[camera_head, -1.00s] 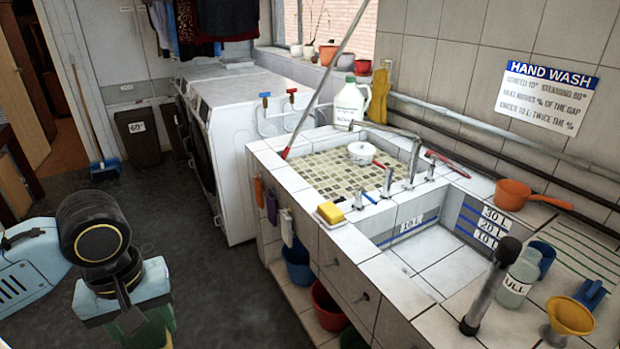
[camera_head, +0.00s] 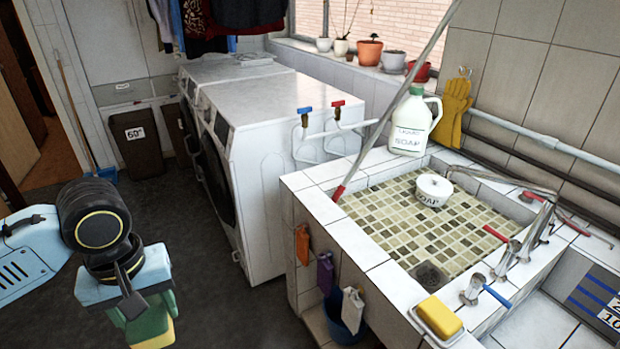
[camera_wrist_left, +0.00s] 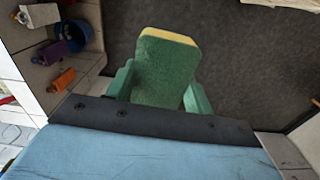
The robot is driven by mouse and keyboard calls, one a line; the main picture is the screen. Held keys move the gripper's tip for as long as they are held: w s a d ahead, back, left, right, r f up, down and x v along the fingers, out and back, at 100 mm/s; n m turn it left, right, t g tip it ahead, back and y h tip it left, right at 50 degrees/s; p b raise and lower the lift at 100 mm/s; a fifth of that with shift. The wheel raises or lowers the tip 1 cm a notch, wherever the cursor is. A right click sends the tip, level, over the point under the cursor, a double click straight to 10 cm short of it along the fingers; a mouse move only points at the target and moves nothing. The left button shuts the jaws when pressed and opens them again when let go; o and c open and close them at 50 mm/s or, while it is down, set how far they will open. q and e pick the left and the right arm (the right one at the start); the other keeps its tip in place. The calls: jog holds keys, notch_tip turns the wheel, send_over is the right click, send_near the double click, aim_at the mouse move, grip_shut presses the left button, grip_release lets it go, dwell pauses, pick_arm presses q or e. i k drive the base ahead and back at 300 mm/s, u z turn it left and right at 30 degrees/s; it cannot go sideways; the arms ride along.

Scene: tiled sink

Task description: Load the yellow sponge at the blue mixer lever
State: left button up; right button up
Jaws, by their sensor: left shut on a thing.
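The yellow sponge (camera_head: 440,316) lies on a white dish at the front rim of the tiled sink. Beside it, to its right, is a tap with a blue lever (camera_head: 496,296). A tap with a red lever (camera_head: 495,233) stands further back. My left gripper (camera_head: 145,318) is at the lower left, well away from the sink, over the dark floor. It is shut on a green and yellow sponge (camera_wrist_left: 160,70), which sits between its two green fingers in the left wrist view. My right gripper is not in view.
The tiled basin (camera_head: 385,215) holds a white soap pot (camera_head: 434,190). A soap jug (camera_head: 412,125) stands behind it, and a long pole leans across the basin's back left corner. Washing machines (camera_head: 250,150) stand behind. The floor between is clear.

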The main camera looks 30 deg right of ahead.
aim_at(478, 280)
jog(key=i, duration=1.45)
jog(key=z, duration=3.95)
